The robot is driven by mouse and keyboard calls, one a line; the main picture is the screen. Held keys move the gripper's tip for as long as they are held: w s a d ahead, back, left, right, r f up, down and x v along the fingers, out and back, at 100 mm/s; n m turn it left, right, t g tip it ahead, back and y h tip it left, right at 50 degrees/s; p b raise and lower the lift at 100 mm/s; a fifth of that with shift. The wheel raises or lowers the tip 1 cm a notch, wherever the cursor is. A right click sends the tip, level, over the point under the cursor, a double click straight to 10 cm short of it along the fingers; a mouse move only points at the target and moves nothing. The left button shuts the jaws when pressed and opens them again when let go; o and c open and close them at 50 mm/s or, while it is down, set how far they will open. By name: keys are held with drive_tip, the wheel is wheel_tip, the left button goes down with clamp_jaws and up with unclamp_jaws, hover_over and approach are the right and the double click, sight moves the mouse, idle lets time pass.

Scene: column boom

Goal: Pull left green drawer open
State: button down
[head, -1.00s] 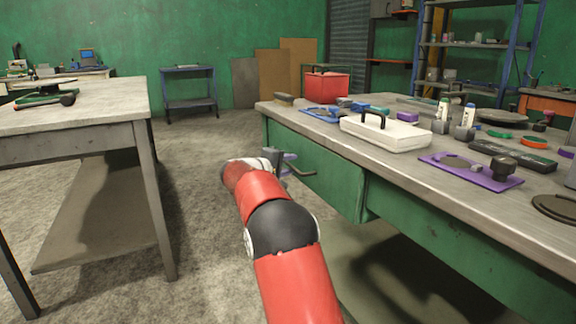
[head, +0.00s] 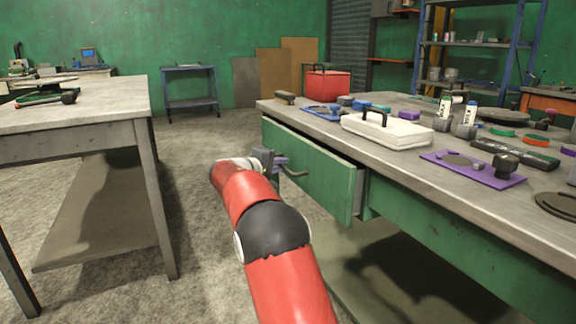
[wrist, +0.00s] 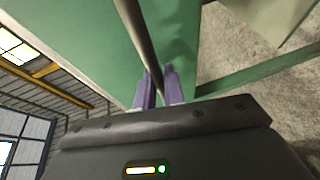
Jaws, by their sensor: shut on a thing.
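The left green drawer (head: 318,178) is under the workbench top and stands partly out, with its side wall showing at its right end in the head view. Its dark bar handle (head: 293,172) is at the left part of the front. My gripper (head: 279,165) is at this handle. In the wrist view, my gripper's purple fingers (wrist: 158,88) are shut on the handle bar (wrist: 138,40), close to the green drawer front (wrist: 85,50). The drawer's inside is hidden under the bench top.
The workbench top (head: 420,170) carries a white case (head: 388,132), a red box (head: 328,86), a purple plate (head: 455,170) and several tools. A second table (head: 75,122) stands on the left. Open concrete floor (head: 190,210) lies between them.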

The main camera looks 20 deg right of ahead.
drive_tip(key=s+a+p, duration=0.1)
drive_tip(key=a+p, duration=0.5)
drive_tip(key=a, duration=2.3)
drive_tip(key=shift+a, duration=0.1)
drive_tip(key=c, duration=1.5)
unclamp_jaws()
drive_tip(key=v, duration=0.7)
drive_tip(key=shift+a, duration=0.35)
drive_tip(key=shift+s, duration=0.15)
